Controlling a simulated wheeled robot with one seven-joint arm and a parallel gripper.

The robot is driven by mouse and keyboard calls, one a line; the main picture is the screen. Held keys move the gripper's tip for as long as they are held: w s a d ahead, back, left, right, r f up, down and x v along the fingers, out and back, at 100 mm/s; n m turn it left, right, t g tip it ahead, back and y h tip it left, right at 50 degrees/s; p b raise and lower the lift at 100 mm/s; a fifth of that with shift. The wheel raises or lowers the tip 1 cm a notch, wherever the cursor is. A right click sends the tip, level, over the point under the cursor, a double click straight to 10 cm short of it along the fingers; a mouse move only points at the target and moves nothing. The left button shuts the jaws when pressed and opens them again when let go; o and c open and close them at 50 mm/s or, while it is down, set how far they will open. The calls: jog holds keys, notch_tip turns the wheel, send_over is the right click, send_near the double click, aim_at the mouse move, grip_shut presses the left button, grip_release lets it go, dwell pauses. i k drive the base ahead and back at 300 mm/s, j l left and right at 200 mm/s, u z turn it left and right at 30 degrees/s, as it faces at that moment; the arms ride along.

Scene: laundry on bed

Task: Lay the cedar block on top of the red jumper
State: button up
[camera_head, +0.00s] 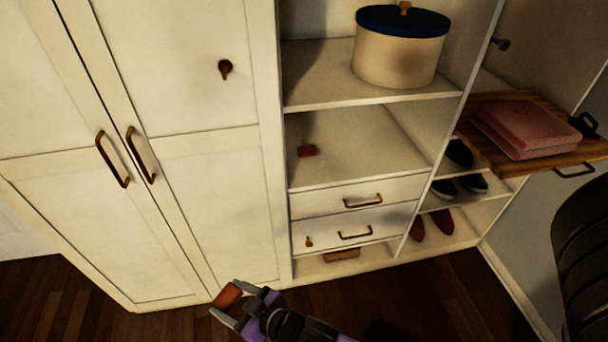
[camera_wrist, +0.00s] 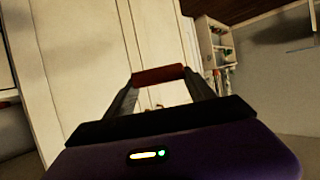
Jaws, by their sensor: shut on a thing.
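My gripper (camera_head: 229,306) is shut on a reddish-brown block, the cedar block (camera_head: 228,296), low in front of the white wardrobe doors. In the wrist view the cedar block (camera_wrist: 158,75) spans the gap between the two fingertips of my gripper (camera_wrist: 160,80). A folded red-pink garment, which looks like the red jumper (camera_head: 524,127), lies on a wooden pull-out board (camera_head: 478,150) at the right. My gripper is far to the left of the jumper and lower. The jumper cannot be made out in the wrist view.
Two drawers (camera_head: 352,228) are shut. A black object (camera_head: 583,125) is beside the jumper. The floor (camera_head: 430,300) in front is clear.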

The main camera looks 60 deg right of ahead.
aim_at(536, 117)
jog(key=z, duration=1.3)
